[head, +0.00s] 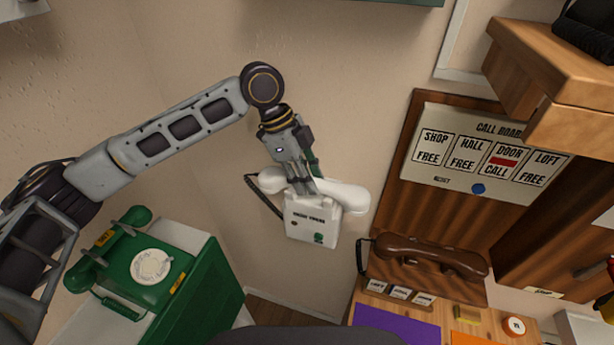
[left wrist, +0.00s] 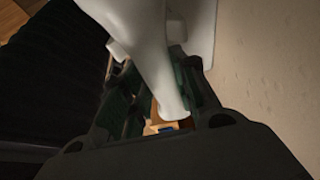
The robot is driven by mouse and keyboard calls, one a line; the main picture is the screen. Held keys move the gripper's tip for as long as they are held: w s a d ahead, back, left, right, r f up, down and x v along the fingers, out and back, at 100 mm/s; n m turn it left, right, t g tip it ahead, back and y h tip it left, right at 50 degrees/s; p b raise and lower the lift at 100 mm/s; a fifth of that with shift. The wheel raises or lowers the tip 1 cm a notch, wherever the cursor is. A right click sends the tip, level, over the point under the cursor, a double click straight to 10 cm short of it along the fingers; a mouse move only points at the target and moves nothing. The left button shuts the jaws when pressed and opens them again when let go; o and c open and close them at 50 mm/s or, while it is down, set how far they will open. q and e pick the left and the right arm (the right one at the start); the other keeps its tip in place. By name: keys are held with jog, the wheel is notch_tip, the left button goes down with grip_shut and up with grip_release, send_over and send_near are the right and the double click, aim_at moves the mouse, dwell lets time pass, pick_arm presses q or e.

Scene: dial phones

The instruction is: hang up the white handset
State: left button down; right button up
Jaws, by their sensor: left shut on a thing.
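The white handset (head: 346,194) lies roughly level across the top of the white wall phone (head: 312,222). Its dark cord runs down on the left of the phone. My left gripper (head: 305,184) comes from above and is shut on the handset's middle. I cannot tell whether the handset rests in the cradle or is held just above it. In the left wrist view, a white handset part (left wrist: 160,55) passes between the dark fingers (left wrist: 165,95). The cradle is mostly hidden by the handset and gripper. My right gripper is not in view.
A green dial phone (head: 160,262) stands on a green cabinet at the lower left. A brown handset (head: 430,254) lies on the right, above a desk with a purple mat (head: 395,322). A call board (head: 478,158) hangs above, with a wooden shelf (head: 550,70) at upper right.

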pick_arm(q)
jog(key=shift+f, duration=0.2)
jog(key=c, duration=1.1)
grip_release()
jog(key=shift+o, duration=0.2)
jog(key=shift+v, duration=3.8)
